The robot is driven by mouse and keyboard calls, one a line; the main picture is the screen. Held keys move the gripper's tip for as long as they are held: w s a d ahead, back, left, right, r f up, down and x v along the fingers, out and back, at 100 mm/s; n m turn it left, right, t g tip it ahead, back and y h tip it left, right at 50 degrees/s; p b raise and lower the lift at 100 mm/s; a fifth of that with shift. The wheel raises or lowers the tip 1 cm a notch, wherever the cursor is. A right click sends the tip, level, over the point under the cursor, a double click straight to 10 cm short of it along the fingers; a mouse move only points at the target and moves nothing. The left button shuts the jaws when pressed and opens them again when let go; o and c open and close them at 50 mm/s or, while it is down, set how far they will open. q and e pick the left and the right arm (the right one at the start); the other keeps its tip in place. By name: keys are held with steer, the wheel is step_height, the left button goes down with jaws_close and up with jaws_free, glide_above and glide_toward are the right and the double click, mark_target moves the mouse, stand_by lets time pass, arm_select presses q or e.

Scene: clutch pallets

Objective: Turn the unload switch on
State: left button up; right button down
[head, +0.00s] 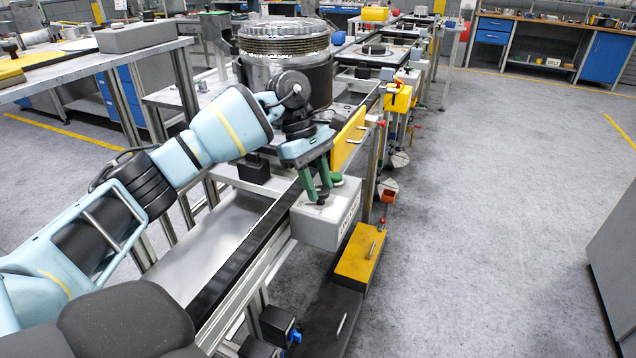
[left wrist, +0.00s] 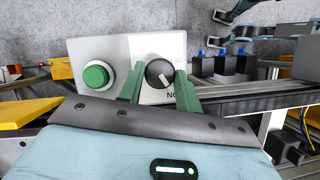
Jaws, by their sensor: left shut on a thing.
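The unload switch is a black rotary knob with a pale pointer line, on top of a light grey control box (head: 328,224). In the left wrist view the knob (left wrist: 160,73) sits on a white plate, beside a green push button (left wrist: 96,75). Part of the lettering by the knob is hidden behind my fingers. My left gripper (head: 321,197) reaches down onto the box from above. Its green fingers stand on both sides of the knob and are shut on it.
A yellow box (head: 360,254) with a red-tipped lever stands below and right of the control box. A conveyor (head: 225,245) runs beside it, with a large round metal clutch part (head: 285,60) behind. The grey floor (head: 490,200) at right is open.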

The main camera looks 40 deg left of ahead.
arm_select(q)
steer(key=o, duration=1)
steer(key=shift+c, duration=0.2)
steer(key=v, duration=0.7)
steer(key=shift+a+r, duration=0.2)
steer(key=shift+r, duration=0.15)
